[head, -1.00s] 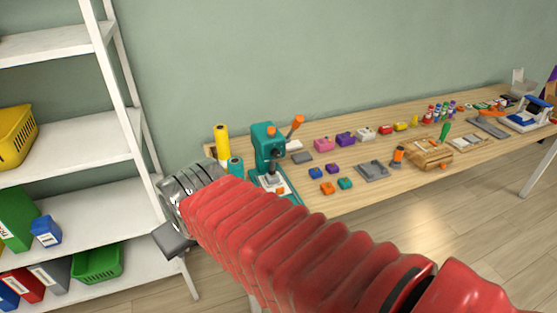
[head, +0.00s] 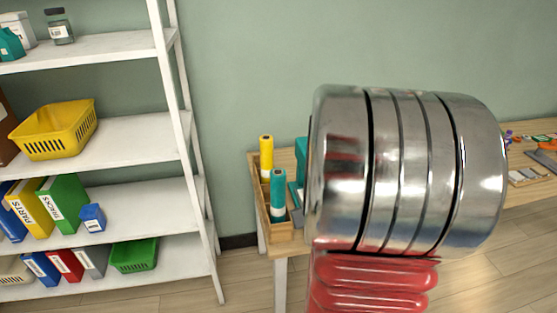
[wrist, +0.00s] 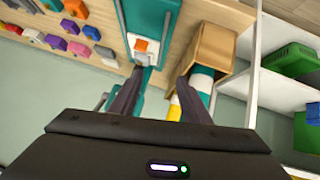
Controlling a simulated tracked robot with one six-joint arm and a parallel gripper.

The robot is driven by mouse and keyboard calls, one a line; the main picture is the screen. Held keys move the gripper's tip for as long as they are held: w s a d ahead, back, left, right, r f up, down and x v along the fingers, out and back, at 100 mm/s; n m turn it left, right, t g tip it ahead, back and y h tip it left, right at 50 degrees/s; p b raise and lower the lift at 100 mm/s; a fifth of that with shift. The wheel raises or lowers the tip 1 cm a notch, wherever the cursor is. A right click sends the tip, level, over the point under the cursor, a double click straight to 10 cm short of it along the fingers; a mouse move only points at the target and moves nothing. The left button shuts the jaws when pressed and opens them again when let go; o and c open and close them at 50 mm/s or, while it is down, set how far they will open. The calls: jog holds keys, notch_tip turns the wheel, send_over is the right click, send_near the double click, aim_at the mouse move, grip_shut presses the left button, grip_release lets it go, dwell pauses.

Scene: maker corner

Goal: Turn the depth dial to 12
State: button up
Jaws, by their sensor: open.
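The teal drill press stands at the end of the bench. In the head view only a teal sliver of the drill press (head: 301,160) shows, since my metal arm link hides the rest. In the wrist view, the teal press (wrist: 150,14) is at the top centre, with an orange part (wrist: 142,45) on a pale plate. I cannot tell whether that orange part is the depth dial, and no scale or number is readable. My gripper (wrist: 163,70) is open with nothing visible between its fingers. Its left fingertip is close to the press in the picture; contact is unclear.
A wooden box (head: 262,214) holding a yellow cylinder (head: 266,155) and a teal cylinder (head: 278,192) stands beside the press, near the right finger in the wrist view. A white shelf (head: 110,146) stands left of the bench. Small coloured parts (wrist: 75,47) lie on the bench's other side.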

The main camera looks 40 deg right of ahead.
jog(key=s+d+r+m+t+h, duration=0.1)
jog(key=s+d+t+h, duration=0.2)
jog(key=d+t, duration=0.3)
jog(key=shift+s+d+r+t, duration=0.15)
jog(key=shift+s+r+t, duration=0.25)
jog(key=shift+s+t, duration=0.5)
jog(key=shift+w, duration=0.1)
jog(key=x, duration=1.3)
jog(key=shift+w+d, duration=0.2)
jog(key=shift+w, duration=0.1)
